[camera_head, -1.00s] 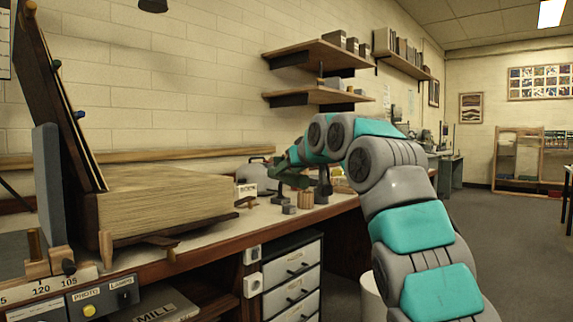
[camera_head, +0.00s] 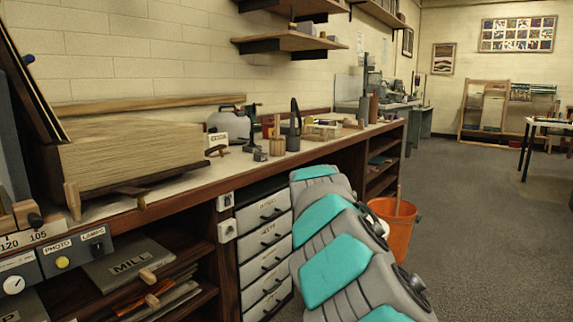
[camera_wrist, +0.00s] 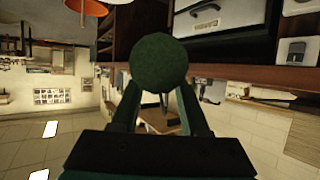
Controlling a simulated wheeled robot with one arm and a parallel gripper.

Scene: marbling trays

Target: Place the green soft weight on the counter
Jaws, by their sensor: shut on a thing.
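The green soft weight (camera_wrist: 160,62) is a round, dark green ball in the wrist view. My gripper (camera_wrist: 160,88) is shut on it, with one finger on each side. The wrist view looks upside down, with drawer fronts near the top. The counter (camera_head: 190,176) runs along the wall in the head view, and its wooden edge (camera_wrist: 290,76) shows at the right of the wrist view. My gripper and the weight are not visible in the head view; only my arm's links show, in front of the drawers.
Drawers (camera_head: 262,240) sit below. An orange bucket (camera_head: 394,228) stands on the floor.

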